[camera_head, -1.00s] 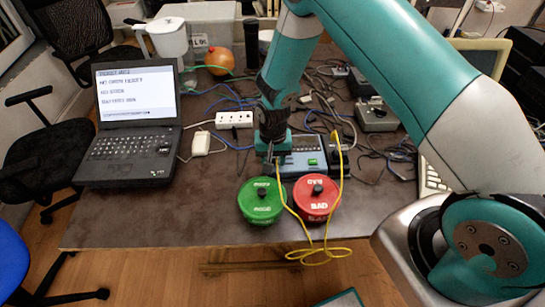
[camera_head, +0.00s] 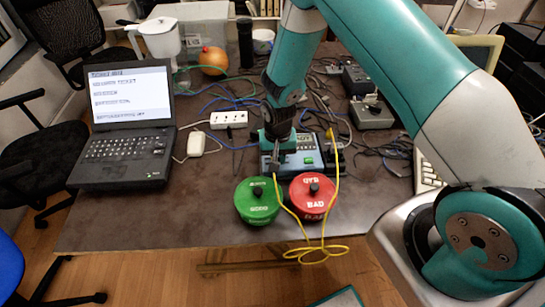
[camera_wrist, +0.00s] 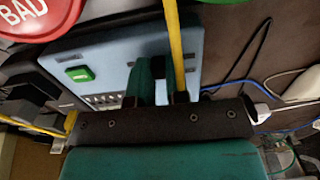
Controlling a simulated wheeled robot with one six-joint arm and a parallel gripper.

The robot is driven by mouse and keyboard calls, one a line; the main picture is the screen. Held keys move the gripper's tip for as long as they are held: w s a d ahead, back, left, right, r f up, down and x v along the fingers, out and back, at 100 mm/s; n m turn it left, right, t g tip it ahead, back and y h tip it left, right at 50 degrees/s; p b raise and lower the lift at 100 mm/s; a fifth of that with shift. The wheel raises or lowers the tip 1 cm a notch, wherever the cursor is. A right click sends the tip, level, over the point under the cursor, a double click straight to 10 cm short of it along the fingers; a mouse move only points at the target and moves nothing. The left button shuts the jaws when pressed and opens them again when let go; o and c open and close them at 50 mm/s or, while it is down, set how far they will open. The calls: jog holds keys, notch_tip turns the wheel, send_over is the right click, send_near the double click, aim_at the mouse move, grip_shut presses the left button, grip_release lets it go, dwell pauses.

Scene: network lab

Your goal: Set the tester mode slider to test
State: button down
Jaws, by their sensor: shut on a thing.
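The tester (camera_head: 302,168) is a blue-grey box with a small green display, on the table behind the two round pots. In the wrist view its panel (camera_wrist: 110,48) fills the upper left, with the lit green display (camera_wrist: 80,74) on it. My gripper (camera_head: 279,151) reaches down onto the left part of the tester. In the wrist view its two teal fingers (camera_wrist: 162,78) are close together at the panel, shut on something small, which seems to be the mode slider. The slider itself and its marks are hidden by the fingers.
A yellow cable (camera_head: 322,246) loops from the tester over the table's front edge and passes by my fingers in the wrist view. A laptop (camera_head: 126,155) is left; loose cables lie behind.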

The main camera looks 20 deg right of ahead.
jog(key=c, duration=1.1)
grip_release()
jog(key=shift+r, duration=0.15)
notch_tip(320, 180, up, 17)
jog(key=b, duration=0.2)
jog(key=shift+r, duration=0.1)
jog(key=s+a+r+n+y, duration=0.2)
jog(key=s+r+n, duration=0.3)
jog(key=s, duration=0.7)
jog(key=s+a+r+n+y, duration=0.2)
jog(key=s+a+r+n, duration=0.3)
jog(key=s+r, duration=0.5)
jog(key=shift+s+n, duration=0.4)
jog(key=shift+s, duration=0.55)
